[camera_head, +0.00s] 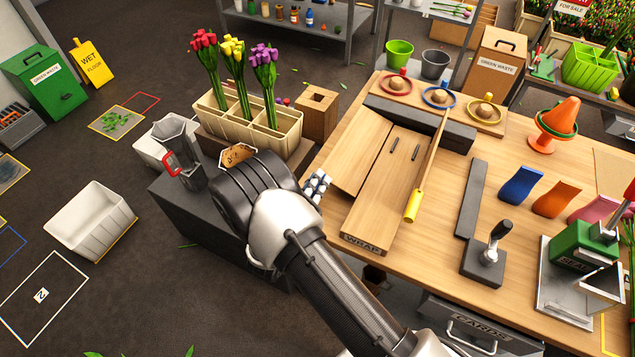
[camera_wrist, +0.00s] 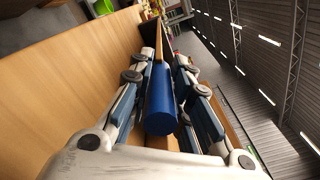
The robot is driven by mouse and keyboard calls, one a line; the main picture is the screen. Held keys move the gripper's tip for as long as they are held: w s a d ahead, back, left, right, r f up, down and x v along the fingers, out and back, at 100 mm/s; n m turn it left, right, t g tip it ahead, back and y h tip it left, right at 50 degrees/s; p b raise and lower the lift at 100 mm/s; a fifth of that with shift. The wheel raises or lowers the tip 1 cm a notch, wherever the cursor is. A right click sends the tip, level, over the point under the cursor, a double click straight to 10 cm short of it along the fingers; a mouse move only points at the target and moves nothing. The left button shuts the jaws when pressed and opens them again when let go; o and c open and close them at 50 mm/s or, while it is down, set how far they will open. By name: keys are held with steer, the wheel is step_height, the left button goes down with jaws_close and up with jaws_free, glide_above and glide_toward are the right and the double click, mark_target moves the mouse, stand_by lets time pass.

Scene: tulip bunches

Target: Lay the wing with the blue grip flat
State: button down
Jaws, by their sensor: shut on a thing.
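The wooden wrap board (camera_head: 386,205), marked WRAP, lies on the bench. Its left wing (camera_head: 355,152) shows its broad face in the head view and seems tilted up; its exact angle is unclear. My gripper (camera_head: 317,186) is at this wing's near left edge. In the wrist view my gripper (camera_wrist: 160,98) is shut on the blue grip (camera_wrist: 161,102), a cylinder between the fingers. In the head view the blue grip is hidden by my gripper. The other wing (camera_head: 432,145) stands nearly edge-on at the right, with a yellow grip (camera_head: 413,206).
A dark bar (camera_head: 420,122) lies behind the board and another (camera_head: 470,200) to its right. A lever press (camera_head: 488,252) stands right of the board. A planter (camera_head: 284,136) of tulips and a metal jug (camera_head: 183,150) stand on the left, near my arm.

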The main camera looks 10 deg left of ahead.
steer(key=c, duration=1.5)
jaws_free()
steer(key=shift+a+f, duration=0.15)
steer(key=shift+f, duration=0.1)
steer(key=shift+o, duration=0.3)
steer(key=shift+r, duration=0.1)
steer(key=v, duration=1.2)
steer(key=shift+c, duration=0.5)
